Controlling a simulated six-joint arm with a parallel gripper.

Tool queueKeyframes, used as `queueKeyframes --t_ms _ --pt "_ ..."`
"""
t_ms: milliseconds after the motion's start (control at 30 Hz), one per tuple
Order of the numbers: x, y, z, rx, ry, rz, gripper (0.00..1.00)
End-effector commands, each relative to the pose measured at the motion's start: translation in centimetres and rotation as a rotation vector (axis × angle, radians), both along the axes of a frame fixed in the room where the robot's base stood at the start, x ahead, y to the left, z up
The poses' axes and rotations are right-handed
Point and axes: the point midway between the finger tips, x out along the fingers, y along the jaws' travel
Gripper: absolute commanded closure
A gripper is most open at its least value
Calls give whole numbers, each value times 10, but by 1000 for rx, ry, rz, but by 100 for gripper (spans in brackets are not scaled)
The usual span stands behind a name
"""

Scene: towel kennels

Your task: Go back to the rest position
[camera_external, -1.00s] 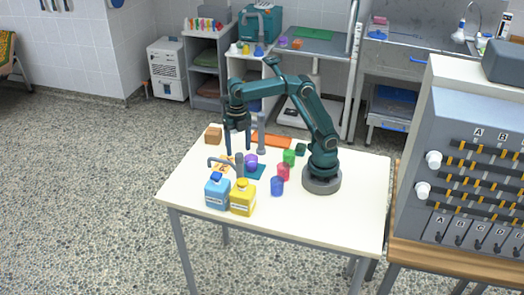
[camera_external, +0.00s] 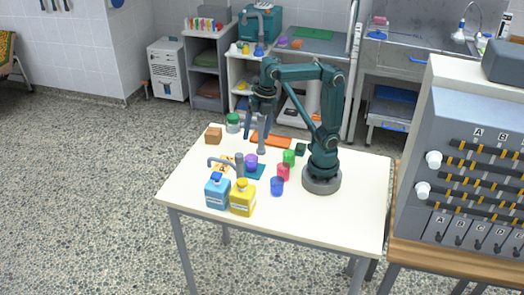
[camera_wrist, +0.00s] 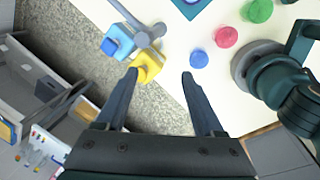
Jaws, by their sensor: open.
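My gripper (camera_external: 259,122) is raised above the far part of the white table (camera_external: 335,222). Its jaws are open and nothing shows between them. In the wrist view, the two fingers of my gripper (camera_wrist: 158,78) stand apart. Beyond the fingertips, the yellow bottle (camera_wrist: 147,66) and the blue bottle (camera_wrist: 122,42) show in that view. A grey post (camera_external: 261,142) stands just below the gripper in the external view; I cannot tell how far apart they are.
Blue (camera_external: 277,186), red (camera_external: 283,173) and green (camera_external: 289,157) objects stand near my base. A purple object (camera_external: 251,161) is mid-table. The table's near right is clear.

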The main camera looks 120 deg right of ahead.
Motion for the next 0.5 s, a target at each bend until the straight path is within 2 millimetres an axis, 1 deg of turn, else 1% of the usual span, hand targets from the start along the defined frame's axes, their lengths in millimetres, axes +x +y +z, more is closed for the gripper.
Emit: queueKeyframes --t_ms 33,167,300,400,500 --pt "-11 4 0 14 -35 -64 31" --pt "-36 12 -8 80 -116 -292 31" --pt "-59 19 -29 191 -196 -593 31" --pt "-70 21 -48 287 -234 -819 31" --pt "-77 22 -65 371 -248 -1027 31"
